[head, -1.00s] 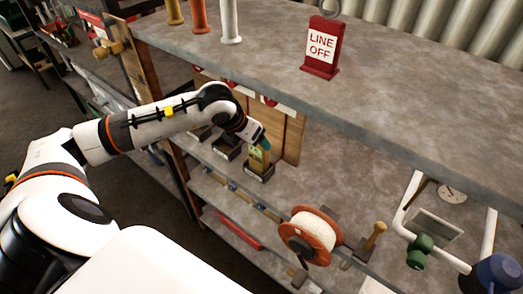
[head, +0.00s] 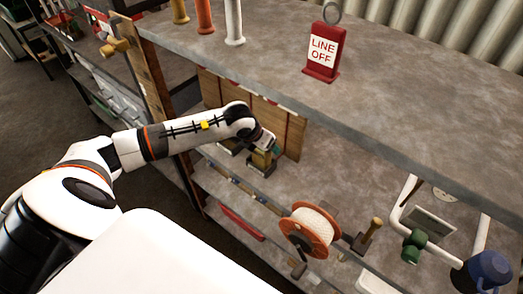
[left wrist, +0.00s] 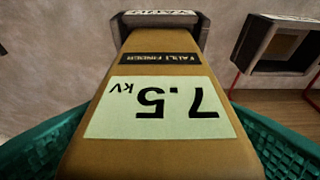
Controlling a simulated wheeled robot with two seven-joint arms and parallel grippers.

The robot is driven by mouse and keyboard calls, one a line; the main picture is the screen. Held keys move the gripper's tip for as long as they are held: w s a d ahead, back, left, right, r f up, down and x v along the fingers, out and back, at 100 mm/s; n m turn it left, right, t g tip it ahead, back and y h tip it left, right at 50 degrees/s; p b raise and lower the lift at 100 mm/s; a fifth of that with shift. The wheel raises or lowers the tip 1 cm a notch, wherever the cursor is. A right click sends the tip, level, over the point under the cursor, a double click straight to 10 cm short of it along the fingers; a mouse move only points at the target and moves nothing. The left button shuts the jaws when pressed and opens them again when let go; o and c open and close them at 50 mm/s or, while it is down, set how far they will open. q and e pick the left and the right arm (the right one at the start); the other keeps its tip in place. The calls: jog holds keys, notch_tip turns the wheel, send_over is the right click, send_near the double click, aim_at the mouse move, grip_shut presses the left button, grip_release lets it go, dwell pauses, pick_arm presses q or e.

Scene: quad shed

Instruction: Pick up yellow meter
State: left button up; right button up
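The yellow meter (head: 262,160) stands in a dark base on the middle shelf, partly hidden by my left gripper (head: 271,146). In the left wrist view the meter (left wrist: 155,90) fills the middle, with a "FAULT FINDER" label and "7.5 kV" upside down. The gripper's teal fingers (left wrist: 160,140) lie on both sides of it, close to its sides. The meter hides their inner faces, so I cannot tell whether they press on it. My right gripper is not in view.
Another dark holder (left wrist: 275,42) stands beside the meter. The upper shelf (head: 420,90) overhangs this space and carries a red "LINE OFF" sign (head: 322,52). An orange cable reel (head: 310,230) is to the right.

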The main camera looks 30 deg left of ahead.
pick_arm(q)
jog(key=c, duration=1.1)
jog(key=shift+o, duration=0.2)
jog(key=shift+r, duration=0.1)
